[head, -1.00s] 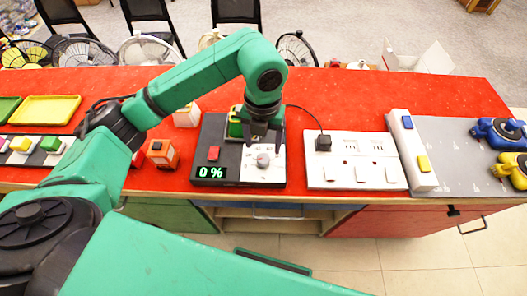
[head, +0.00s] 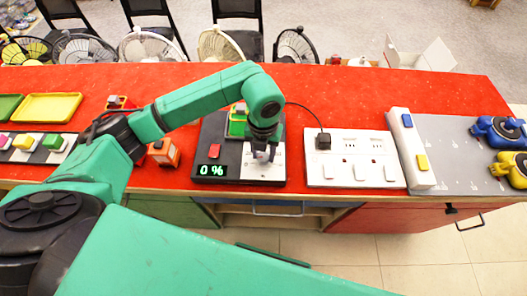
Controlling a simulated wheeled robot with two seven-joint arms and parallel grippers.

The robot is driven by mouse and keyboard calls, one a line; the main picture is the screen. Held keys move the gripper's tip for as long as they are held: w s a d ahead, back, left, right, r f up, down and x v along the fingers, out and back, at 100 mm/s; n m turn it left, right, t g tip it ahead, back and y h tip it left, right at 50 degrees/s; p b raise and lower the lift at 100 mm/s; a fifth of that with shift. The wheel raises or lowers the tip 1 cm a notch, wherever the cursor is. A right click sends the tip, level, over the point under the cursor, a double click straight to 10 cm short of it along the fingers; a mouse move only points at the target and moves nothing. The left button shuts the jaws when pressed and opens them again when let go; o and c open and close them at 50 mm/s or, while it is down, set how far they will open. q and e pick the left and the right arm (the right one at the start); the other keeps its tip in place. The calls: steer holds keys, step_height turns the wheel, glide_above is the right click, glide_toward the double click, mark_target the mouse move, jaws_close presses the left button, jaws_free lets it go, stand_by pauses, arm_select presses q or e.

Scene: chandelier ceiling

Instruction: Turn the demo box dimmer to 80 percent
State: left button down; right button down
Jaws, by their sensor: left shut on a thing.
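The demo box (head: 208,140) is a dark panel on the red counter, with a red switch (head: 214,151) and a green-lit display (head: 212,171) that reads 0 %. The white dimmer plate (head: 262,173) is at its right front. The grey dimmer knob was visible on this plate earlier; now my fingers mostly hide it. My left gripper (head: 264,154) points down over the plate, with its fingers closed on the knob. My right gripper is not in view.
A white socket panel (head: 350,175) with a black plug (head: 323,141) stands right of the box. An orange block (head: 164,153) is to its left. A white strip with blue and yellow switches (head: 411,150) and toy cars (head: 497,130) are farther right.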

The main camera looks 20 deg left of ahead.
arm_select(q)
steer(key=shift+f+m+b, duration=0.15)
steer(key=shift+m+b, duration=0.85)
steer(key=shift+b, duration=0.25)
steer(key=m+b, duration=1.2)
steer(key=m, duration=0.1)
steer(key=shift+d+b, duration=0.1)
steer(key=shift+b, duration=0.25)
steer(key=m+b, duration=0.2)
steer(key=m, duration=0.2)
steer(key=m+b, duration=0.1)
steer(key=m, duration=0.1)
steer(key=m+b, duration=0.1)
steer(key=m, duration=0.1)
steer(key=shift+r+m, duration=0.2)
steer(key=shift+m, duration=0.1)
steer(key=m+b, duration=0.1)
steer(key=m, duration=0.3)
steer(key=shift+s+r+b, duration=0.1)
steer(key=shift+b, duration=0.3)
steer(key=shift+m+b, duration=0.3)
steer(key=shift+m, duration=1.8)
